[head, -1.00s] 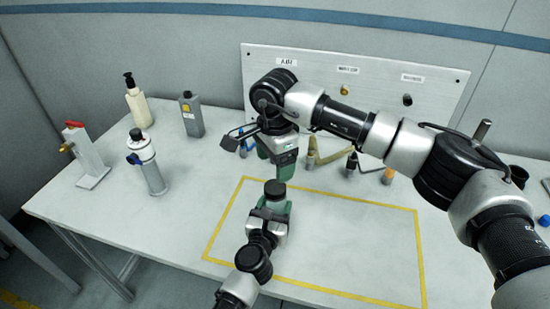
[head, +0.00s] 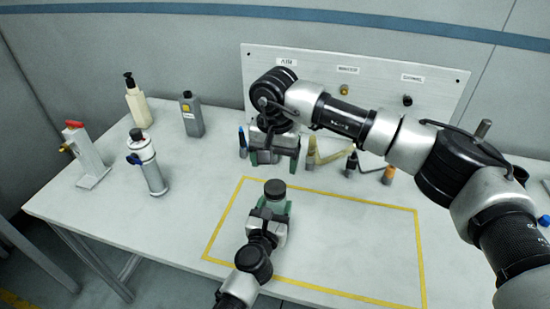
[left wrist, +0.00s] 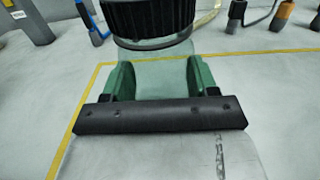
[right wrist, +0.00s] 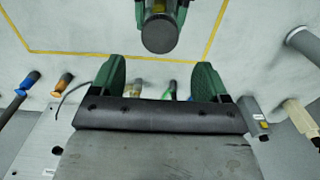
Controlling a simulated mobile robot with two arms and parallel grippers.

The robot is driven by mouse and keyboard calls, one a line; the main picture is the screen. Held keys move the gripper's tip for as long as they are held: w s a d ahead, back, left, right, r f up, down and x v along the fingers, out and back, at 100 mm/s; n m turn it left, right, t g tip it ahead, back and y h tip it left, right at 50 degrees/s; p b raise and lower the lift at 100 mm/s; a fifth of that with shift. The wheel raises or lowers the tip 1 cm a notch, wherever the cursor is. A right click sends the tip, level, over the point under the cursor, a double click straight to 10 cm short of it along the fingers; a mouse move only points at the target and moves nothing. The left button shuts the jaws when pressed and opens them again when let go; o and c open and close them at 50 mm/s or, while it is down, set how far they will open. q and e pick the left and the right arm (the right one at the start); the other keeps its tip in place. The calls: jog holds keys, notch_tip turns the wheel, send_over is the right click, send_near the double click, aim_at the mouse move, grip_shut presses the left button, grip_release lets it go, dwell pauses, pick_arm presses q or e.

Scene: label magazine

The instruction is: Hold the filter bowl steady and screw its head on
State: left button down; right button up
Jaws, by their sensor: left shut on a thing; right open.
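The clear filter bowl (left wrist: 155,70) stands between the green fingers of my left gripper (left wrist: 152,82), which is shut on it; in the head view this gripper (head: 270,213) is at the left part of the yellow outline. The black ribbed filter head (left wrist: 150,20) sits on top of the bowl, and its round top shows in the head view (head: 275,187). How tightly it is seated I cannot tell. My right gripper (head: 275,162) is open and empty, behind and apart from the head. In the right wrist view, the head's top (right wrist: 160,33) lies beyond its fingers (right wrist: 158,80).
A filter canister (head: 150,168), a clamp stand (head: 88,158), a pump bottle (head: 138,105) and a grey bottle (head: 191,116) stand at the left. Several tools, including an orange-handled one (head: 388,175), are before the back panel (head: 440,85). The yellow-outlined area (head: 345,240) is mostly bare.

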aim_at(275, 187)
notch_tip(275, 187, down, 8)
jog(key=shift+r, duration=0.1)
dwell(0.4)
